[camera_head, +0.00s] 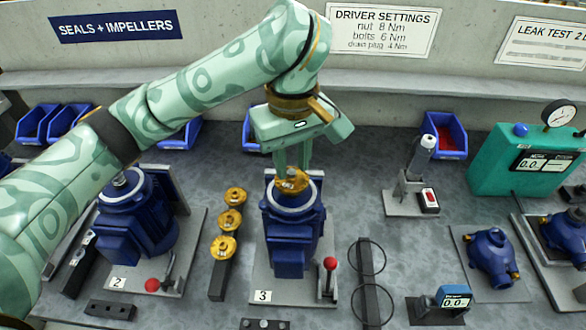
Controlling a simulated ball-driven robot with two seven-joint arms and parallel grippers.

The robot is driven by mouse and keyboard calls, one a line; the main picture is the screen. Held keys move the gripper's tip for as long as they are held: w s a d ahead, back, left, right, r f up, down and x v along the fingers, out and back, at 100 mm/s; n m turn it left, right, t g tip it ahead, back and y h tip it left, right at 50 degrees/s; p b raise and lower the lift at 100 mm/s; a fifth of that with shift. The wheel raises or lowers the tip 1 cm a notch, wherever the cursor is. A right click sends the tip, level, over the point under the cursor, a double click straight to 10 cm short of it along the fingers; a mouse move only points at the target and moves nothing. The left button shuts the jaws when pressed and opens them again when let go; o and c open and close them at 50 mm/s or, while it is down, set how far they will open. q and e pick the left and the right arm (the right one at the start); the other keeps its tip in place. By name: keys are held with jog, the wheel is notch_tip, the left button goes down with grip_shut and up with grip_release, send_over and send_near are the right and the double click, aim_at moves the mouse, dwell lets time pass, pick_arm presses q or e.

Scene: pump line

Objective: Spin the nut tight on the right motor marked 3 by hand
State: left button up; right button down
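The motor marked 3 (290,239) is blue and stands upright on a grey plate in the middle of the bench. A brass impeller (291,182) sits on top of it, inside the pale ring. My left gripper (291,170) points down from above, its fingertips at the top of the impeller. A gap shows between the fingers, but I cannot tell whether the tips grip anything. I cannot make out the nut at the fingertips. My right gripper is not in view.
Motor 2 (135,225) stands to the left under my arm. Several brass impellers stand on a dark rail (219,281) between the motors. A red-knobbed lever (329,264) is close beside motor 3. A tool (423,155) on a stand and a teal tester (510,170) are at right.

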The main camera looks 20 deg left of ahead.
pick_arm(q)
jog(key=shift+r+p, duration=1.7)
jog(key=shift+r, duration=0.65)
jog(key=shift+f, duration=0.1)
